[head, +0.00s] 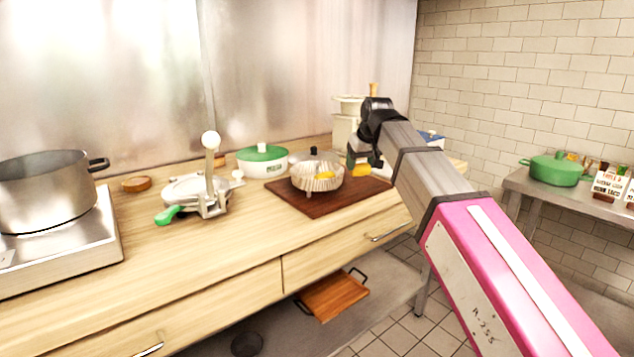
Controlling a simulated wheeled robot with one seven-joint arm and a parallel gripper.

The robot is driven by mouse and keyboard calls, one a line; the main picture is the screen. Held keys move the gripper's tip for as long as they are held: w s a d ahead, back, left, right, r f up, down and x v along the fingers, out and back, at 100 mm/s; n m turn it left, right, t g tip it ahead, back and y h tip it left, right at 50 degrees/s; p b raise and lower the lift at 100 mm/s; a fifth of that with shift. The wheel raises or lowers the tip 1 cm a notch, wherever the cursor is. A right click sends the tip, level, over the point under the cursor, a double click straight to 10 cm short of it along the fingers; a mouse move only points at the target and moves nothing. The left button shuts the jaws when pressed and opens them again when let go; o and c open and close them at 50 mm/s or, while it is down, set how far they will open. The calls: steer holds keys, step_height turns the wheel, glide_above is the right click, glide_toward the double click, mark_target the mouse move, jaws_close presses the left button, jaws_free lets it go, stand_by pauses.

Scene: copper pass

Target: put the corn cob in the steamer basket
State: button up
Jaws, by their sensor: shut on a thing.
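The steamer basket (304,183) is a pale, round, slatted bowl standing on a dark brown board on the counter. A yellow piece (325,176) shows inside it; it is too small to tell what it is. My gripper (361,163) is just right of the basket, above the board, pointing down. It is shut on a yellow thing that looks like the corn cob (362,169), mostly hidden by the fingers. The cob appears beside the basket's right rim, not over its middle; the exact gap cannot be told.
The brown board (285,190) lies under the basket. A green-lidded pot (262,161) and a metal press with a green handle (200,190) stand to the left. A steel pot (45,190) sits on a burner. The front counter is clear.

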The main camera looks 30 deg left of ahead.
mark_target(307, 175)
steer(key=s+a+r+n, duration=0.2)
steer(key=s+a+r, duration=0.2)
steer(key=s+a, duration=0.3)
steer(key=s+a+r+n+g, duration=0.1)
steer(key=s+a+r, duration=0.4)
steer(key=s+a, duration=0.3)
steer(key=shift+s+a+r+n+y, duration=0.15)
steer(key=shift+a+n+y, duration=0.25)
steer(key=w+f, duration=0.2)
steer(key=w, duration=0.1)
steer(key=w+f, duration=0.2)
steer(key=w, duration=0.2)
steer(key=w+f, duration=0.3)
steer(key=w, duration=0.1)
steer(key=shift+d, duration=0.35)
steer(key=shift+c, duration=1.2)
steer(key=shift+w+f, duration=0.15)
steer(key=shift+f, duration=1.8)
steer(key=shift+f, duration=0.3)
steer(key=o, duration=1.2)
steer(key=shift+c, duration=0.2)
